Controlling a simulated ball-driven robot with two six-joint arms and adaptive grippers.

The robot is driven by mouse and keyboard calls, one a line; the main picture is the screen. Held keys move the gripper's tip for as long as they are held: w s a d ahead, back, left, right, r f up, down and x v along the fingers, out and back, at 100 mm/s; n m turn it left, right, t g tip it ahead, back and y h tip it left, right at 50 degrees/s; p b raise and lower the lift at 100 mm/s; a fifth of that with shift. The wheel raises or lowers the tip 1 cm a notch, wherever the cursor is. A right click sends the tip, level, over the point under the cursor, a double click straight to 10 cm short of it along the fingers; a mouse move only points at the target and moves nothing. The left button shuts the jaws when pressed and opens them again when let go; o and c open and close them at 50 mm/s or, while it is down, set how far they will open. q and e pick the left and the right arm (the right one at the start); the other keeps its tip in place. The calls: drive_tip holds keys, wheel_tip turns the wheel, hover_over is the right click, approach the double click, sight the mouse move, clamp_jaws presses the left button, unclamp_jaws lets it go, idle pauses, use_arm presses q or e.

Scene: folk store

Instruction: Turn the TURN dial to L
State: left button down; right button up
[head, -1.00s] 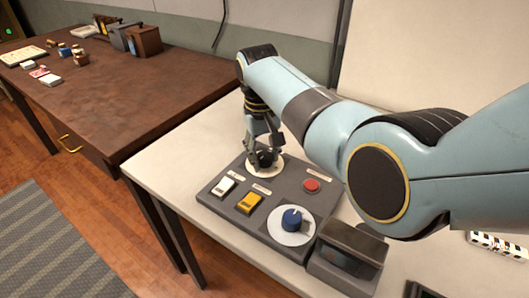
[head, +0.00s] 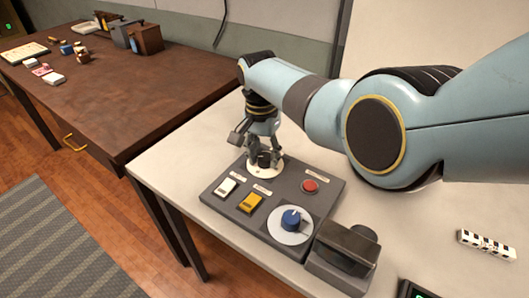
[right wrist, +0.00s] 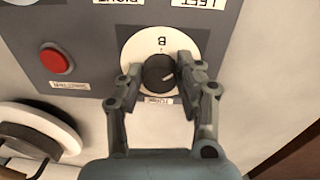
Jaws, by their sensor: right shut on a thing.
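The TURN dial is a black knob (right wrist: 158,73) on a white disc (right wrist: 138,48), at the far left corner of the grey panel in the head view (head: 264,159). A letter that reads like B shows on the disc, and a pale line marks the knob. Its label (right wrist: 160,101) is partly covered, and I see no L. My right gripper (right wrist: 160,74) is shut on the knob, one finger on each side; it also shows in the head view (head: 264,153), pointing down. My left gripper is not in view.
The grey panel (head: 222,203) also carries a white switch (head: 226,187), a yellow switch (head: 250,203), a red button (head: 310,186) and a blue dial (head: 291,219). A dark box device (head: 343,257) stands beside it. A brown table (head: 110,95) with small goods is at left.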

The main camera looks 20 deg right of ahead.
sight(263, 154)
drive_tip(key=m, duration=0.4)
drive_tip(key=shift+w+m, duration=0.15)
drive_tip(key=shift+m, duration=0.15)
drive_tip(key=shift+m+p, duration=0.35)
drive_tip(key=shift+m, duration=1.05)
drive_tip(key=o, duration=1.1)
drive_tip(key=shift+o, duration=0.2)
wheel_tip(263, 154, up, 12)
drive_tip(key=shift+w, duration=0.3)
